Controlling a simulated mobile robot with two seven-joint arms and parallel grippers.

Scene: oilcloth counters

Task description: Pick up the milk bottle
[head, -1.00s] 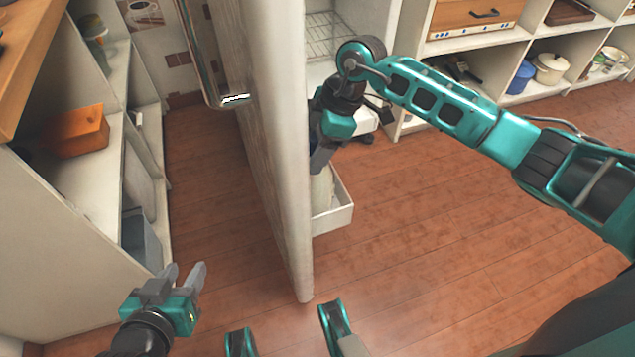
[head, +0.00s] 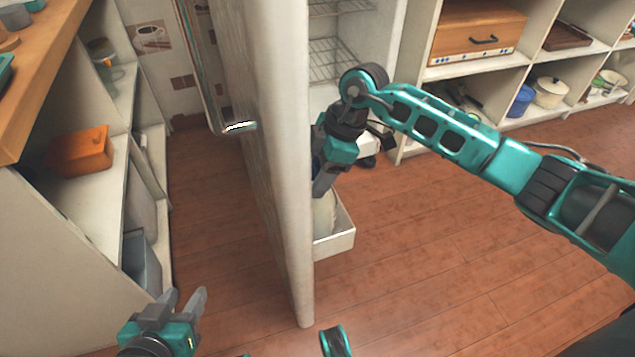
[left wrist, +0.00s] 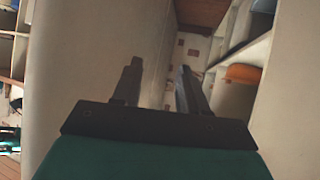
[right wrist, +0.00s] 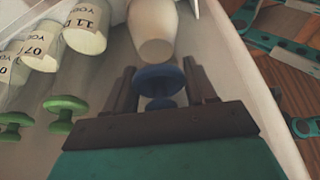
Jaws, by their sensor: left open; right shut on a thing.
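The milk bottle, pale with a blue cap (right wrist: 160,80), lies between the fingers of my right gripper (right wrist: 158,68) in the right wrist view, its white body (right wrist: 153,30) reaching away from me. My right gripper is shut on it at the cap end. The door hides the rest. My left gripper (head: 188,298) is open and empty, low at the left of the door.
Several green-capped yogurt bottles (right wrist: 80,32) stand beside the milk bottle in the bin. The open fridge door (head: 283,150) stands between my two grippers. Wire racks (head: 333,60) are inside the fridge. Shelves with an orange box (head: 82,152) are at left. The floor at right is clear.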

